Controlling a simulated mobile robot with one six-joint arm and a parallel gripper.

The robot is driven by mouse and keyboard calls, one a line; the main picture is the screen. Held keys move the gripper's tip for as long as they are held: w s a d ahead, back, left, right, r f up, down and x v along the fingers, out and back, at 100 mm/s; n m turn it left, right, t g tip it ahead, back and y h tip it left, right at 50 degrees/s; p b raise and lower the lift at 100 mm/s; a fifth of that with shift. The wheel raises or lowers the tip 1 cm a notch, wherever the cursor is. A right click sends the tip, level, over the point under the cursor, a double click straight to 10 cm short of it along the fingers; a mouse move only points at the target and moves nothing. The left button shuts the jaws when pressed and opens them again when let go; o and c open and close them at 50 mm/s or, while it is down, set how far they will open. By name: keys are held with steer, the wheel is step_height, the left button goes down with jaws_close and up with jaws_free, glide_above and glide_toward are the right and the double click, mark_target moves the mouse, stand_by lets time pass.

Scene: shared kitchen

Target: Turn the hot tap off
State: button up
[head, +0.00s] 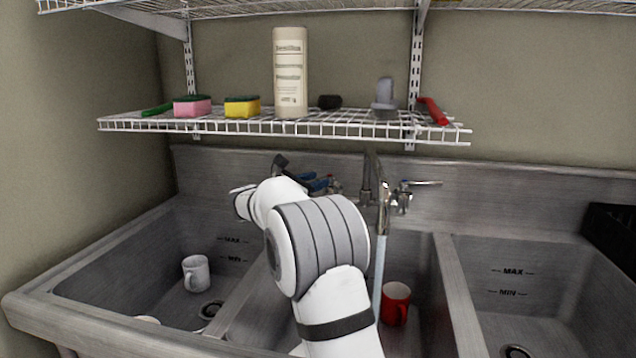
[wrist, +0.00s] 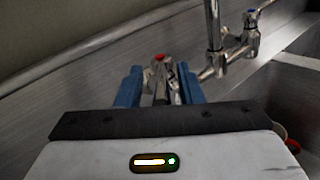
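The hot tap (wrist: 160,72), with a red cap, shows in the wrist view between the two blue fingers of my gripper (wrist: 158,88). The fingers are apart, one on each side of the tap's lever; I cannot tell whether either touches it. In the head view my gripper (head: 318,184) is at the left side of the faucet, and my arm hides part of it. The spout (head: 372,175) stands to the right of the hot tap, with a stream of water (head: 378,270) running down from it.
The other tap (head: 402,190), with a blue cap, is right of the spout. A red mug (head: 396,303) stands in the middle basin and a white mug (head: 196,273) in the left one. A wire shelf (head: 350,127) with a bottle (head: 290,72) and sponges hangs above the faucet.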

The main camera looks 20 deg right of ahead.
steer(key=shift+w+d, duration=0.15)
steer(key=shift+d, duration=0.25)
steer(key=shift+c, duration=0.5)
jaws_close()
